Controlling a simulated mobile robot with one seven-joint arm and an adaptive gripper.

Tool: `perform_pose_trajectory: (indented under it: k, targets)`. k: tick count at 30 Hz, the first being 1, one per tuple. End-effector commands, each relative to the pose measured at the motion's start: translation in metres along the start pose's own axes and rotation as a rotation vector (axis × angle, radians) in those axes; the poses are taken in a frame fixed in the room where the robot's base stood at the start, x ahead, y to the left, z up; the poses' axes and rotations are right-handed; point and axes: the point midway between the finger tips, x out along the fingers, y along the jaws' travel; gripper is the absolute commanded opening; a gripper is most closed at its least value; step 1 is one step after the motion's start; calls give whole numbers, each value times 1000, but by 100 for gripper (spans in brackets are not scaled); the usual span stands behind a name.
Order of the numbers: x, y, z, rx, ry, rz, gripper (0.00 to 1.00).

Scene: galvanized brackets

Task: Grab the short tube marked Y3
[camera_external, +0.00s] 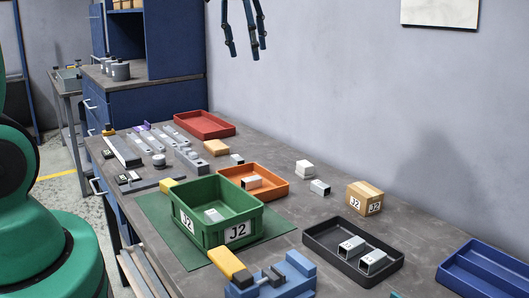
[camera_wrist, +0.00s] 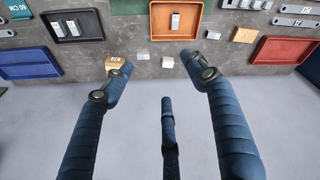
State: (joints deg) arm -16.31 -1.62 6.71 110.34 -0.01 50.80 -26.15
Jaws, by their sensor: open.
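My gripper (camera_external: 243,50) is open and empty, high above the back of the workbench near the wall; its three spread fingers also show in the wrist view (camera_wrist: 158,82). Several short square grey tubes are in view. Two tubes (camera_external: 350,247) (camera_external: 373,262) lie in the black tray. One tube (camera_external: 212,215) is in the green bin, one (camera_external: 252,182) is in the orange tray, and one (camera_external: 320,187) lies on the bare bench. Some carry small labels. I cannot read Y3 on any of them.
The black tray (camera_external: 312,238), green bin (camera_external: 205,232) marked J2, orange tray (camera_external: 284,187), blue tray (camera_external: 450,279) and red tray (camera_external: 229,128) stand on the bench. A cardboard box (camera_external: 364,198) marked J2 sits near the wall. A blue vise (camera_external: 299,271) is in front.

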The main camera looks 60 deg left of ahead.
Motion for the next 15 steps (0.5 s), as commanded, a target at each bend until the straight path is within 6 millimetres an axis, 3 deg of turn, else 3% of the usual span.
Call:
perform_pose_trajectory:
  k: [6, 15]
  targets:
    - [44, -11, -53, -124, -35, -31, 57]
    - [113, -37, -115, -295, -77, -73, 57]
